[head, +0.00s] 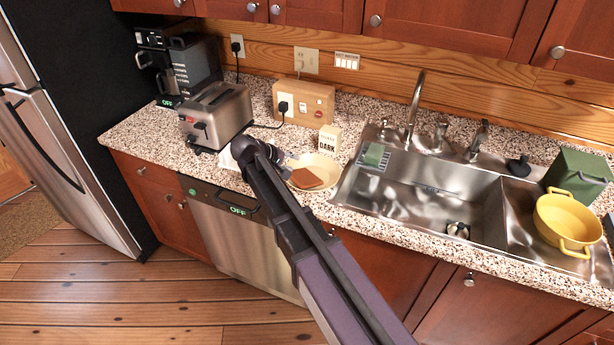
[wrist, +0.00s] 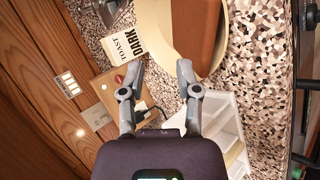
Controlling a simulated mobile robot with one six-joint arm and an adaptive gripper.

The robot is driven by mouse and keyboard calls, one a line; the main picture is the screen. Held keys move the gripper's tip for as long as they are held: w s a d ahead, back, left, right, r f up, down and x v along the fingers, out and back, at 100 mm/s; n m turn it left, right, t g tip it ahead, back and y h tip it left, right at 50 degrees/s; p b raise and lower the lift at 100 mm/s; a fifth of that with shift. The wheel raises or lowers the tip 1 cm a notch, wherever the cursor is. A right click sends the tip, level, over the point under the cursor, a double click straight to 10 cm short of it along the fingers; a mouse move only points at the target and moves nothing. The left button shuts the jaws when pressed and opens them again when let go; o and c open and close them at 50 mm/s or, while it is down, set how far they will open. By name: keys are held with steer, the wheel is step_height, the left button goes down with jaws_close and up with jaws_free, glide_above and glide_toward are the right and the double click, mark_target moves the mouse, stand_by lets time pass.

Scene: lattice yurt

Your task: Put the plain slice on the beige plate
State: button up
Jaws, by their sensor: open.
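The beige plate (head: 327,164) lies on the counter left of the sink, and its rim shows at the top of the wrist view (wrist: 158,18). A flat brown slice (head: 307,178) lies on it, overlapping its near edge in the head view; the wrist view shows the slice (wrist: 197,35) too. I cannot tell if this is the plain slice. My gripper (wrist: 160,70) is open, with nothing between its fingers, apart from the slice and just beside the plate in the wrist view. In the head view my arm partly hides it.
A card reading "TOAST DARK" (head: 329,139) stands behind the plate. A white compartmented holder (wrist: 222,112) is beside my gripper, mostly hidden in the head view. The toaster (head: 216,115) is to the left, a wooden box (head: 303,101) behind, the sink (head: 430,190) to the right.

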step_height(320, 180, up, 8)
steer(key=s+a+p, duration=0.1)
steer(key=p, duration=0.7)
steer(key=shift+s+a, duration=0.2)
steer(key=shift+a, duration=0.2)
steer(key=s+d+f+m+g+y+b, duration=0.1)
steer(key=s+d+f+m+g+y, duration=0.1)
steer(key=s+d, duration=0.4)
steer(key=s+d+f+m+g+y, duration=0.2)
steer(key=s+d, duration=0.5)
steer(key=d, duration=0.6)
steer(key=s+d+f+m+g+y+b, duration=0.1)
steer(key=s+d+f+m+g+y, duration=0.1)
steer(key=s+d, duration=0.5)
step_height(320, 180, down, 3)
steer(key=d+m+y, duration=0.1)
steer(key=d+m, duration=0.1)
steer(key=shift+d+f+y+b, duration=0.15)
steer(key=shift+d+y+b, duration=0.15)
steer(key=shift+b, duration=0.05)
